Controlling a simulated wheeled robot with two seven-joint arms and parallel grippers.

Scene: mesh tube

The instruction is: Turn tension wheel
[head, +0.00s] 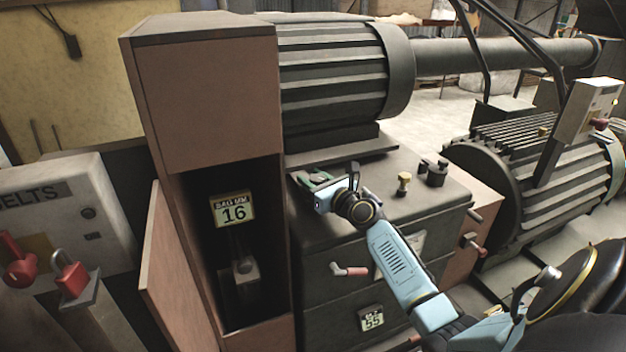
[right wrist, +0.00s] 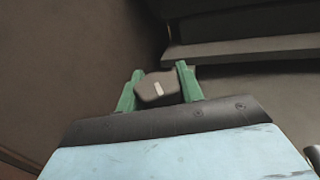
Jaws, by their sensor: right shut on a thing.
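My right gripper (head: 318,182) reaches the top of the dark machine cabinet, close to the brown belt housing, below the ribbed motor. In the right wrist view its green fingers (right wrist: 158,88) are shut on a small dark knob-like wheel with a pale mark (right wrist: 157,88). This looks like the tension wheel, though its name is not readable. In the head view the gripper mostly hides the wheel. My left gripper does not show.
The brown housing (head: 205,90) stands open at left, with a "SAG MM 16" sign (head: 233,211) inside. A brass knob (head: 404,184) and a dark fitting (head: 431,173) stand on the cabinet top. A red-tipped handle (head: 350,270) juts from the cabinet front, above a "55" plate (head: 371,319).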

